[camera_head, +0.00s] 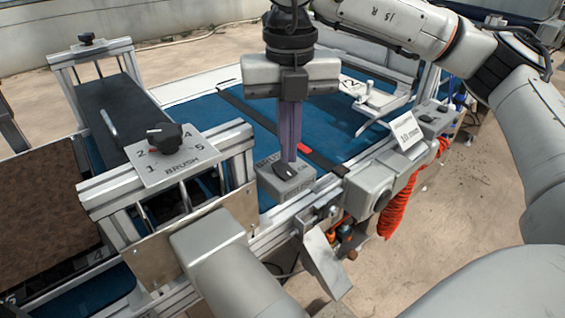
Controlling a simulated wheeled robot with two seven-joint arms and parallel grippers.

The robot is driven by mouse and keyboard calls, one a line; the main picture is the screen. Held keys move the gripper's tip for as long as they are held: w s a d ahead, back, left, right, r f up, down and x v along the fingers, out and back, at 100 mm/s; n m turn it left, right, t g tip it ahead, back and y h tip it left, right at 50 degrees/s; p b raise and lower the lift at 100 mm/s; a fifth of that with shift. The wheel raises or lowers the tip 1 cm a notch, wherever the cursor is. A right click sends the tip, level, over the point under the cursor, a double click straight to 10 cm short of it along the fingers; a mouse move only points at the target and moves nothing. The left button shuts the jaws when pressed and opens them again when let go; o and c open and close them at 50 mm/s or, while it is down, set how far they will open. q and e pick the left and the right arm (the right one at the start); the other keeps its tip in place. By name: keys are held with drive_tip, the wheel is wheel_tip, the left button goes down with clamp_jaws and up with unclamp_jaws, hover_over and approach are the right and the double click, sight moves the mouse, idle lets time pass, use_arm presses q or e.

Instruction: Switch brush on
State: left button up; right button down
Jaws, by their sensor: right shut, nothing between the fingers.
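The brush switch is a small grey box (296,187) labelled "BRUSH" on the machine's near rail, with a dark switch (285,171) on its top. My right gripper (288,160) points straight down, shut and empty, with its fingertips right at the switch. I cannot tell whether they touch it; the fingers partly cover the box's top and label. A separate plate (170,165) marked "BRUSH" with numbers and a black knob (164,137) stands to the left. I cannot make out my left gripper.
A blue belt (225,118) with a dark crossbar lies behind the switch. Metal rails and the plate's frame stand close on the left. A white label reading "10 mm" (407,131), another switch box (433,118) and a red coiled hose (397,205) are to the right.

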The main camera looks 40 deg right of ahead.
sight(288, 172)
drive_tip(key=shift+r+p, duration=1.4)
drive_tip(key=shift+r, duration=0.85)
